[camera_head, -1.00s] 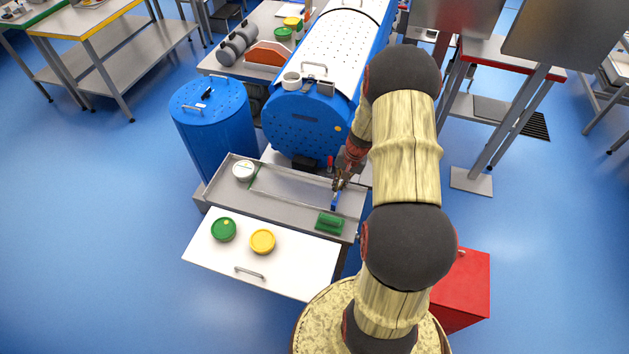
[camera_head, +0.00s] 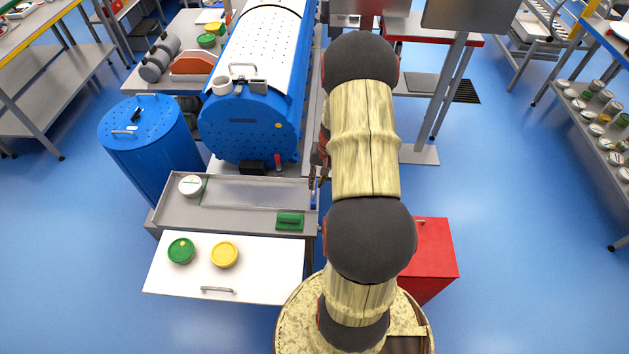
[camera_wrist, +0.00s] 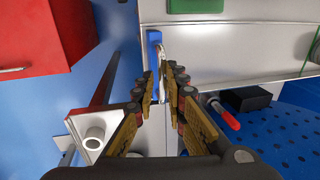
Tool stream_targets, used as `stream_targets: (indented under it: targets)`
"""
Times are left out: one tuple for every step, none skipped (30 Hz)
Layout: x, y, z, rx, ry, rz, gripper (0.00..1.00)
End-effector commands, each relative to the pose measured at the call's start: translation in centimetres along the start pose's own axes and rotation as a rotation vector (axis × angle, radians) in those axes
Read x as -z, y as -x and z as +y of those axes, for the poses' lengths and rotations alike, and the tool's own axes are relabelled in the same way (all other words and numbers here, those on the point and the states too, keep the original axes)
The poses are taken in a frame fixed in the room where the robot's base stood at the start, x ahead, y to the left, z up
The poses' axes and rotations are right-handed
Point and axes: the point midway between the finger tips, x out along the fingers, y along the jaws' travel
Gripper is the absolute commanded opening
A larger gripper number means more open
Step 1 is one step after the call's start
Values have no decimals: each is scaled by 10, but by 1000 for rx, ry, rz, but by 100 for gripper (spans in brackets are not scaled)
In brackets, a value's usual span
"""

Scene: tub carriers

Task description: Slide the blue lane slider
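The blue lane slider (camera_head: 313,198) stands at the right end of the grey tray (camera_head: 240,217), partly hidden by my arm. In the wrist view its blue part (camera_wrist: 154,37) shows just beyond my fingertips, and a thin pale piece runs from it down between the fingers. My gripper (camera_head: 318,181) is at the slider; in the wrist view the fingers (camera_wrist: 165,80) stand close together on both sides of that thin piece. I cannot tell whether they press on it.
A green block (camera_head: 290,221) and a white round tub (camera_head: 190,185) are on the tray. A white shelf (camera_head: 170,279) in front bears green and yellow tubs. A blue perforated drum (camera_head: 240,125) stands behind. A red cabinet (camera_head: 432,262) stands right of my arm.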

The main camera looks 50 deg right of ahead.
Motion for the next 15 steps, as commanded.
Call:
stream_targets:
  targets:
    - [1, 0, 1, -1, -1, 2, 14]
    - [1, 0, 1, -1, -2, 2, 16]
    - [1, 0, 1, -1, -2, 2, 18]
    - [1, 0, 1, -1, -2, 2, 20]
    - [1, 0, 1, 0, -1, 2, 21]
    - [1, 0, 0, 0, -1, 2, 24]
    - [0, 0, 0, 0, -1, 1, 25]
    - [0, 0, 0, 0, -1, 1, 27]
    - [0, 0, 0, 0, -1, 1, 27]
    - [0, 0, 0, 0, -1, 1, 27]
    - [0, 0, 0, 0, -1, 1, 27]
    - [0, 0, 0, 0, -1, 1, 27]
    - [0, 0, 0, 0, -1, 1, 27]
    - [0, 0, 0, 1, -1, 1, 27]
    - [0, 0, -1, 1, -1, 1, 27]
